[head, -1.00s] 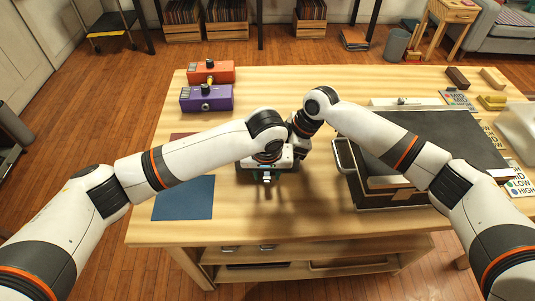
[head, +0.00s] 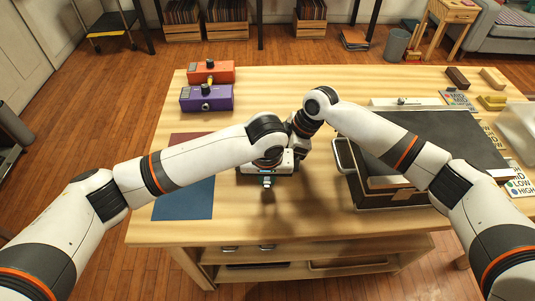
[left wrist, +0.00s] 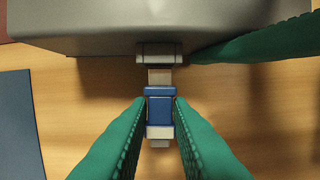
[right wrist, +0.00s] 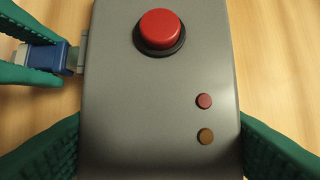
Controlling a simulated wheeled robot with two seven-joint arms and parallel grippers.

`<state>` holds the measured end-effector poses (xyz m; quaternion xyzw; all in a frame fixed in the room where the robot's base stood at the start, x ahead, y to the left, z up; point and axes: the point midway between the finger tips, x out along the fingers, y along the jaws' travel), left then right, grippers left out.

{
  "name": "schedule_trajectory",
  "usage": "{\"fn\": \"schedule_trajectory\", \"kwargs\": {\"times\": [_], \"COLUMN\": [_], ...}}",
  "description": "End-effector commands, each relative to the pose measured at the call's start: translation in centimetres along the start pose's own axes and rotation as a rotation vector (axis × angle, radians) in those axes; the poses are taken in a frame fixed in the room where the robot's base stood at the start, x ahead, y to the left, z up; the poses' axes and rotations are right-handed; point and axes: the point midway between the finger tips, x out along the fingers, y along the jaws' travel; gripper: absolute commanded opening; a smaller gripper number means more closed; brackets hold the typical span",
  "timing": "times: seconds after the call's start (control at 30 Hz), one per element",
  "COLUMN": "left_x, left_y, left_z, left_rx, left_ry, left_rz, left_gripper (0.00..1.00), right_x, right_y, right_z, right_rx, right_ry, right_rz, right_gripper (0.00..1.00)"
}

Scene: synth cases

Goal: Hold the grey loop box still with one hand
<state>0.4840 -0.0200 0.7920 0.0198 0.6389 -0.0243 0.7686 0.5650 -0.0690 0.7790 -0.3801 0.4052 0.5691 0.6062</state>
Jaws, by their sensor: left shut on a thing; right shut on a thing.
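The grey loop box (right wrist: 150,110) has a red round button and two small knobs on top. My right gripper (right wrist: 160,120) is shut on it, with a green finger along each side. In the left wrist view the box (left wrist: 90,25) fills the top edge. My left gripper (left wrist: 160,104) is shut on a blue plug (left wrist: 159,108). The plug's metal tip lines up with the metal port (left wrist: 159,54) on the box's side and meets it; how deep it sits I cannot tell. In the head view my arms mostly hide the box.
An orange box (head: 222,72) and a purple box (head: 190,99) stand at the back left of the table. A dark blue mat (head: 188,202) lies at the left. A large dark case (head: 440,135) fills the right. The front middle of the table is clear.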

Motion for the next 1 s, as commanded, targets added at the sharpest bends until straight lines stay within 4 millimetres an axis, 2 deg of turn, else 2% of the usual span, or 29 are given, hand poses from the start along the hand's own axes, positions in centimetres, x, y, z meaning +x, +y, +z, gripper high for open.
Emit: {"fn": "schedule_trajectory", "kwargs": {"times": [0.7, 1.0], "left_x": [-0.4, -0.4], "left_y": [0.1, 0.1], "left_z": [-2.1, -2.3], "left_rx": [0.000, -0.001], "left_ry": [-0.001, -0.002], "left_rz": [0.001, 0.001], "left_gripper": [0.00, 0.00], "right_x": [0.0, 0.0], "right_y": [0.0, 0.0], "right_z": [0.0, 0.0], "right_rx": [0.000, 0.000], "right_ry": [0.000, 0.000], "right_rz": [-0.001, -0.001], "right_gripper": [0.32, 0.32]}}
